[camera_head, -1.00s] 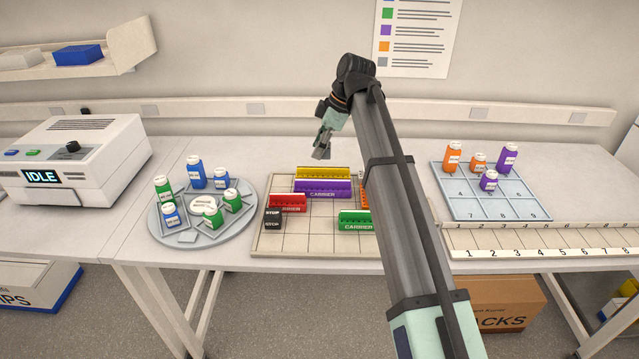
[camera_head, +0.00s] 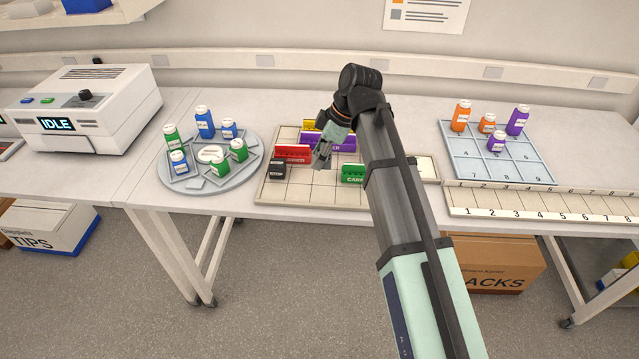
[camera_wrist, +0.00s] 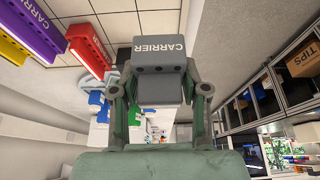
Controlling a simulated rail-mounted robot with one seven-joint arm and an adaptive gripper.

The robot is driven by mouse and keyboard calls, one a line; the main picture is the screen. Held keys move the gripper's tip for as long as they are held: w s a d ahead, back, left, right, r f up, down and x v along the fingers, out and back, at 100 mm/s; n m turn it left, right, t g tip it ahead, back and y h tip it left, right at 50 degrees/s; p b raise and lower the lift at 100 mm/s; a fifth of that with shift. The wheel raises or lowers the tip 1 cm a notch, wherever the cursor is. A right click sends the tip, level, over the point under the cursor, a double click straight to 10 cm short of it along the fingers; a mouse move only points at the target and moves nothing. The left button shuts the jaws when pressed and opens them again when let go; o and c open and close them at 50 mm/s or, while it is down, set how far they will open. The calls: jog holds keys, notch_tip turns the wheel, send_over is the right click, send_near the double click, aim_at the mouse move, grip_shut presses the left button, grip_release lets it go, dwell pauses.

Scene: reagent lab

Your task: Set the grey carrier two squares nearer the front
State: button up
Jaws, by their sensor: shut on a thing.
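The grey carrier (camera_wrist: 158,72) is held between the two fingers of my gripper (camera_wrist: 158,95) in the wrist view, its white lettering upside down. In the head view my gripper (camera_head: 322,160) appears over the gridded board (camera_head: 322,190), between the red carrier (camera_head: 292,153) and the purple carrier (camera_head: 345,144). The grey carrier is hard to tell apart from the fingers there. Whether it touches the board cannot be told.
A yellow carrier (camera_head: 311,125) stands at the back of the board. A green carrier (camera_head: 352,173) is front right, partly behind my arm. A black stop block (camera_head: 277,171) is at the left edge. A round bottle tray (camera_head: 240,176) stands left. Bare squares lie front centre.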

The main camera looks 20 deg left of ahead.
aim_at(315, 194)
notch_tip(315, 194, down, 11)
jog(key=shift+f+p, duration=0.1)
jog(key=shift+p, duration=0.9)
jog(key=shift+f, duration=0.1)
jog(key=o, duration=1.1)
jog(key=shift+o, duration=0.2)
jog(key=b+v, duration=0.2)
jog(key=v, duration=1)
